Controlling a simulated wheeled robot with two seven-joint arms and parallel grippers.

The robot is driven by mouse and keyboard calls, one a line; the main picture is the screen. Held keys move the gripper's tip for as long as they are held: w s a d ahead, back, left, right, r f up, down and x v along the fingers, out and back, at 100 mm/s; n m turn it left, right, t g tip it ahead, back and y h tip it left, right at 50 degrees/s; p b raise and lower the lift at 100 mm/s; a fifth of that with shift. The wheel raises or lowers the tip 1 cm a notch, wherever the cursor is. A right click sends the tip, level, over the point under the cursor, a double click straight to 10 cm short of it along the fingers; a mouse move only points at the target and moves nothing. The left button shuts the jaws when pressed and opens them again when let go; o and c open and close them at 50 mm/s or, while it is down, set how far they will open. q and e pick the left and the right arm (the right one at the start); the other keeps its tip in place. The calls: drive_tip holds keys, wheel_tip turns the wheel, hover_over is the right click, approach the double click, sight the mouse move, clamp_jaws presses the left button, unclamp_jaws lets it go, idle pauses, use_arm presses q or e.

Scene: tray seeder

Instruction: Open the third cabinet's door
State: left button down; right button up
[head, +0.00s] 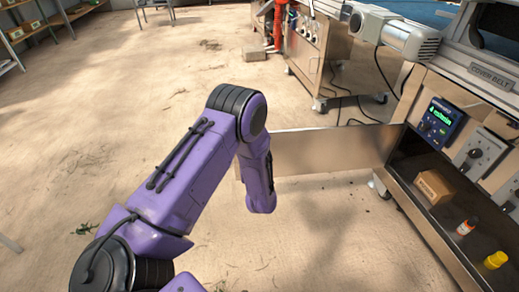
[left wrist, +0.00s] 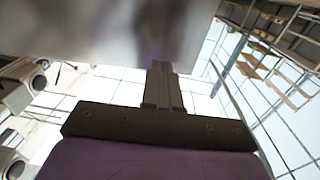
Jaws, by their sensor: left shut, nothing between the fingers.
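A brushed-metal cabinet door (head: 325,150) stands swung out from the open cabinet (head: 448,240) at the right of the head view. The door reaches left from the cabinet's far side. My purple left arm comes in from the bottom left, and its wrist overlaps the door's free end in the picture. The left gripper is hidden in the head view. In the left wrist view the left gripper (left wrist: 163,80) has its fingers together and empty. A blurred metal panel (left wrist: 90,25), likely the door, is close to the fingertips; I cannot tell whether they touch.
Inside the cabinet are a cardboard box (head: 433,188), an orange-and-white bottle (head: 466,227) and a yellow bottle (head: 495,260). A control display (head: 440,120) is above. Another wheeled metal machine (head: 315,60) stands behind the door. The sandy floor (head: 90,120) to the left is mostly clear.

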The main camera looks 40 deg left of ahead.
use_arm(q)
drive_tip(key=shift+d, duration=0.1)
drive_tip(key=s+a+p+v, duration=0.1)
drive_tip(key=p+v, duration=0.3)
drive_tip(key=v, duration=0.9)
drive_tip(key=shift+s+d, duration=0.3)
drive_tip(key=shift+s, duration=0.1)
drive_tip(key=s+d+f+m+g+h, duration=0.2)
drive_tip(key=s+d+f+g+h, duration=0.1)
drive_tip(key=s+f+h, duration=0.3)
drive_tip(key=s+d+f+m+g+h, duration=0.1)
drive_tip(key=s+d+f+g+h, duration=0.1)
drive_tip(key=s+f+h, duration=0.35)
drive_tip(key=s+f+g, duration=0.3)
drive_tip(key=s, duration=0.8)
wheel_tip(320, 180, up, 29)
drive_tip(key=p, duration=2.9)
drive_tip(key=shift+w+d+m+y, duration=0.15)
drive_tip(key=shift+w+m+y, duration=0.1)
drive_tip(key=shift+m+y, duration=0.1)
